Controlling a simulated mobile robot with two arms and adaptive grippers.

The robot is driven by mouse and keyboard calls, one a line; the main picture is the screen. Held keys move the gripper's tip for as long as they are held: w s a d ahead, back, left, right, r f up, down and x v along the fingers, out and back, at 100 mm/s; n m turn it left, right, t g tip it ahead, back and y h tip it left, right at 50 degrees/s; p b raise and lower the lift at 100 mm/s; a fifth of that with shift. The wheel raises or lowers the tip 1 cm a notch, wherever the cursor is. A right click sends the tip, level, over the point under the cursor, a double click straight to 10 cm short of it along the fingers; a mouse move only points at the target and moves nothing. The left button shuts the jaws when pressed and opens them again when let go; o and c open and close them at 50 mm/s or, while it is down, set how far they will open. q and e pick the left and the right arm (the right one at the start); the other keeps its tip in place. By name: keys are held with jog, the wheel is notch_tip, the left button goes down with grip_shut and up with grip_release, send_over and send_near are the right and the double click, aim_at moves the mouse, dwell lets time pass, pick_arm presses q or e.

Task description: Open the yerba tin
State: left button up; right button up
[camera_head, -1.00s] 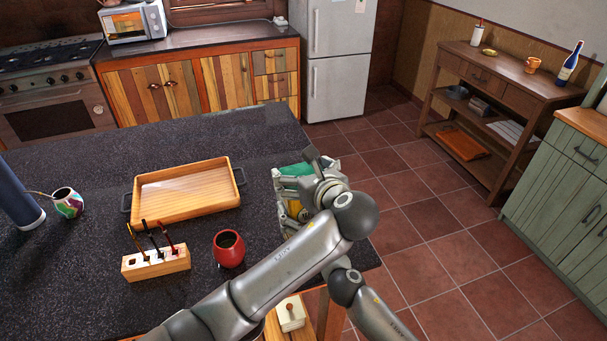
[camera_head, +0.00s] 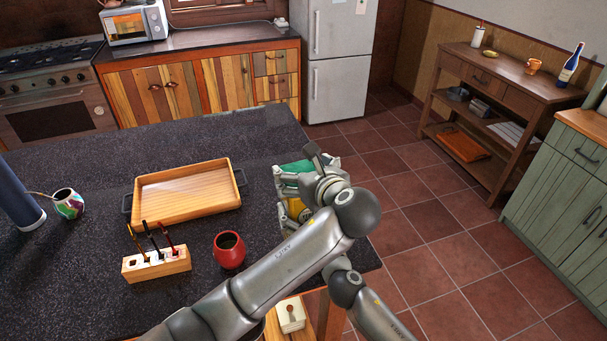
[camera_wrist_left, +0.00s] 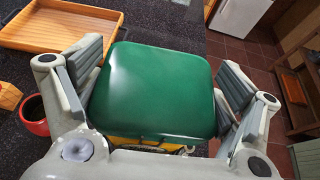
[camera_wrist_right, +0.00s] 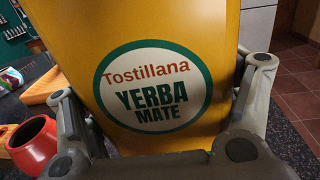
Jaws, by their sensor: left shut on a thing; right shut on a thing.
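The yerba tin stands near the right edge of the dark counter; its yellow body (camera_head: 296,207) is partly hidden by my arms. Its label reading "Tostillana Yerba Mate" faces the right wrist view (camera_wrist_right: 155,90). The tin's green lid (camera_wrist_left: 150,92) fills the middle of the left wrist view, with a strip of yellow below it. My left gripper (camera_wrist_left: 158,80) is shut on the lid from above, a finger on either side. My right gripper (camera_wrist_right: 155,105) is shut on the yellow body lower down. I cannot tell whether a gap separates lid and body.
A red cup (camera_head: 229,250) stands left of the tin. A wooden tray (camera_head: 187,168), a wooden holder (camera_head: 157,264) with thin utensils, a painted gourd (camera_head: 68,203) and a dark blue flask (camera_head: 18,195) lie further left. The counter's right edge is close.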

pick_arm(q)
jog(key=shift+r, duration=0.6)
pick_arm(e)
jog(key=shift+r, duration=0.1)
pick_arm(q)
jog(key=shift+r, duration=2)
pick_arm(e)
jog(key=o, duration=1.4)
jog(key=shift+c, duration=0.2)
